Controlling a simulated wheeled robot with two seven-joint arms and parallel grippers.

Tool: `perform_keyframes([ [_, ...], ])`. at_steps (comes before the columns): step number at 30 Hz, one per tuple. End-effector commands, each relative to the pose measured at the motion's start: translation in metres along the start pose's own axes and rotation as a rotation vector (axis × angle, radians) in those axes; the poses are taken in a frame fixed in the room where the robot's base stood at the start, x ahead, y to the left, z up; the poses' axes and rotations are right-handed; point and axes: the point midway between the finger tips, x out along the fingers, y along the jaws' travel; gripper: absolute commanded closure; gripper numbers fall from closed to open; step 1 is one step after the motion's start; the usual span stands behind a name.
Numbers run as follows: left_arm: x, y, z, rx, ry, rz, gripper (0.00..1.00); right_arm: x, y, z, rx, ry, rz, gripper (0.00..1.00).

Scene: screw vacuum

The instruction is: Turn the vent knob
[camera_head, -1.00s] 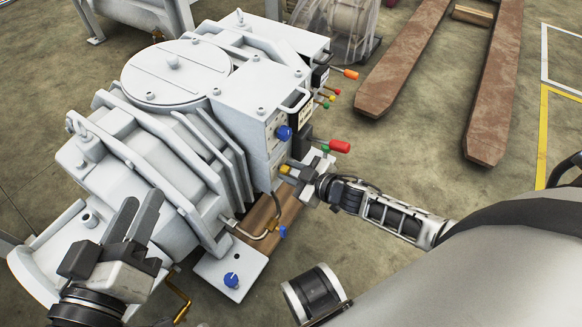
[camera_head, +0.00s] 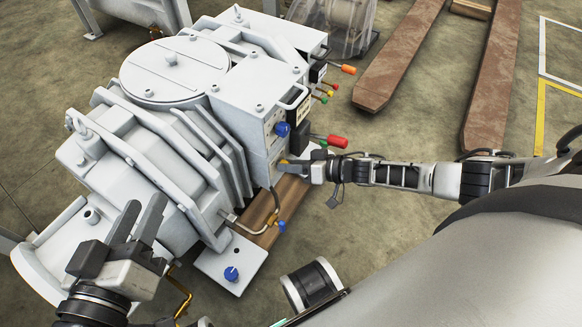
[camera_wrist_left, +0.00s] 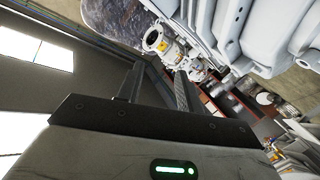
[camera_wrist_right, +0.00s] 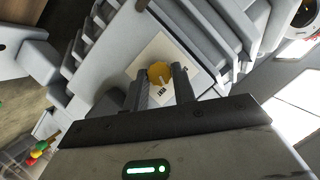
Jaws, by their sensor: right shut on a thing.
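The yellow knob (camera_wrist_right: 160,72) sits on a pale square plate (camera_wrist_right: 172,52) with a small dark label on the white machine. My right gripper (camera_wrist_right: 164,85) is shut on the knob, with one finger on each side of it. In the head view, the right gripper (camera_head: 292,167) reaches the machine's front panel from the right, and only a bit of yellow shows at its tips. My left gripper (camera_head: 138,222) is open and empty, left of the machine's front. In the left wrist view, its fingers (camera_wrist_left: 156,84) stand apart with nothing between them.
The white machine (camera_head: 170,70) fills the left and centre. Above the right gripper are a blue knob (camera_head: 282,129) and a red-handled lever (camera_head: 337,141). Brown beams (camera_head: 398,58) lie on the floor at upper right.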

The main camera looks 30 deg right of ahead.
Motion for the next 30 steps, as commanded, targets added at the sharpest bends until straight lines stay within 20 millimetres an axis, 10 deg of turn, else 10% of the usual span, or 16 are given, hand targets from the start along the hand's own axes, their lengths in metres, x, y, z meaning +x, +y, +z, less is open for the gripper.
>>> perform_keyframes([
  [30,0.004,0.009,-0.022,-0.030,0.121,0.067,0.64,0.000,0.003,0.000,0.264,0.001,-0.106,0.96],
])
